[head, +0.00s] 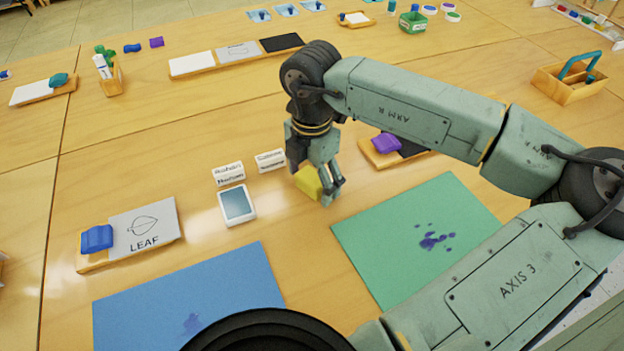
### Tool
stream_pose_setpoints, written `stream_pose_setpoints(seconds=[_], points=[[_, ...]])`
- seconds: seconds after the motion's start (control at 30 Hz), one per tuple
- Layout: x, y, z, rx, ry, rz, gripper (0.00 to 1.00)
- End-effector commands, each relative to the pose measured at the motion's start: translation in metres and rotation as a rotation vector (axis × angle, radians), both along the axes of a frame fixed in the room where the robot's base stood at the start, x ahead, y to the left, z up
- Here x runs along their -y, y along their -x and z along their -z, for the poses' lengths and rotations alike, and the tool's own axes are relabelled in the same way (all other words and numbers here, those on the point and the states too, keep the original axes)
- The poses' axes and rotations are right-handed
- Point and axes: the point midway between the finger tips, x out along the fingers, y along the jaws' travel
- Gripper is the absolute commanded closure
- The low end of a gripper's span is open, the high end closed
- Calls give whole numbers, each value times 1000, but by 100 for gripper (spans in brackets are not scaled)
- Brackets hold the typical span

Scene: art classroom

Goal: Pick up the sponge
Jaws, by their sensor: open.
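A yellow sponge (308,183) sits at the middle of the wooden table, partly hidden by my gripper. My gripper (325,190) points down at it, with its open fingers at the sponge's right side and around part of it. I cannot tell whether the fingers touch the sponge. The sponge appears to rest on the table.
A small white framed tablet (237,205) and two name cards (228,174) stand left of the sponge. A green mat (400,225) lies to the right and a blue mat (150,300) in front. A board with a purple block (385,143) is close behind.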

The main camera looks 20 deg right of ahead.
Motion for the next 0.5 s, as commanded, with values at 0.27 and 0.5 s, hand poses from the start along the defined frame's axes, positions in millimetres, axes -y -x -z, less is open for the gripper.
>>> stream_pose_setpoints(seconds=[0.27, 0.5], points=[[0, 0, 0, -1, 0, 0, 40], [0, 0, 0, -1, 0, 0, 56]])
